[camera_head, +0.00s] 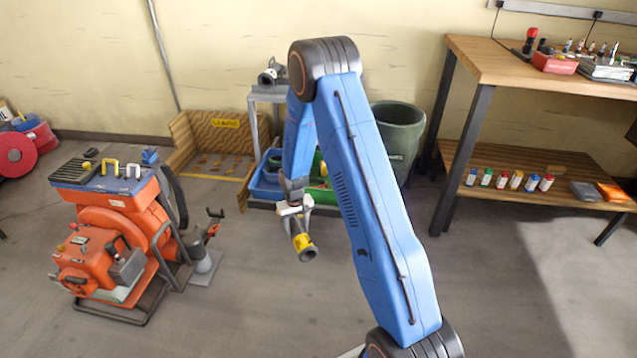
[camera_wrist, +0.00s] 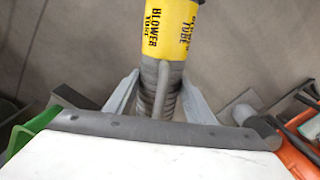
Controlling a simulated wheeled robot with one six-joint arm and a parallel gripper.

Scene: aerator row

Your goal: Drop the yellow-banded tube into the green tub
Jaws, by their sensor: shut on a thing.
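The yellow-banded tube (camera_head: 304,243) hangs in the air, tilted, in my gripper (camera_head: 293,210). In the wrist view the tube's yellow band (camera_wrist: 170,32) reads "BLOWER TUBE". The two fingers of my gripper (camera_wrist: 159,98) close on its grey ribbed part below the band.
A blue tub (camera_head: 264,187) stands left of the green tub. A dark green bin (camera_head: 403,135) stands behind my arm. An orange machine (camera_head: 105,255) is at the left, a wooden workbench (camera_head: 540,68) at the right. The floor in front is clear.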

